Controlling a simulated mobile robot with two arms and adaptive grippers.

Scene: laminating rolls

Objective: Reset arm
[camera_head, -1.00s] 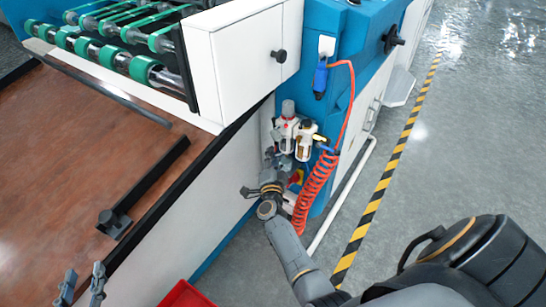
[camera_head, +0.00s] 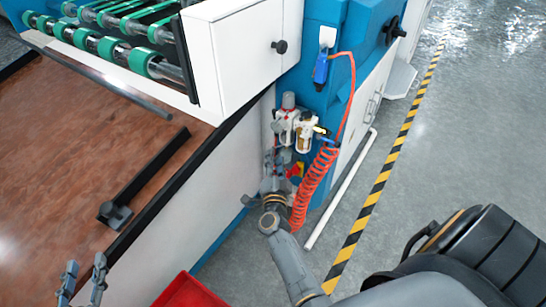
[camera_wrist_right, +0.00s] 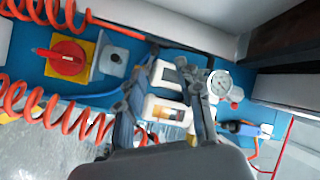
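My right gripper (camera_head: 276,158) is in front of the blue machine side, close to the air regulator unit (camera_head: 297,130). In the right wrist view its two fingers (camera_wrist_right: 170,68) stand apart, with the regulator's white bodies (camera_wrist_right: 167,105) behind the gap. I cannot tell whether a finger touches the unit. My left gripper (camera_head: 84,280) is at the bottom left edge, over the near side of the brown table, with its fingers apart and nothing seen between them.
The laminating machine (camera_head: 238,45) has green rollers (camera_head: 110,48) above a brown table (camera_head: 60,150). A coiled red hose (camera_head: 315,185) hangs beside my right gripper. A red switch (camera_wrist_right: 68,58) and gauge (camera_wrist_right: 221,84) are close by. A red container (camera_head: 190,292) is below.

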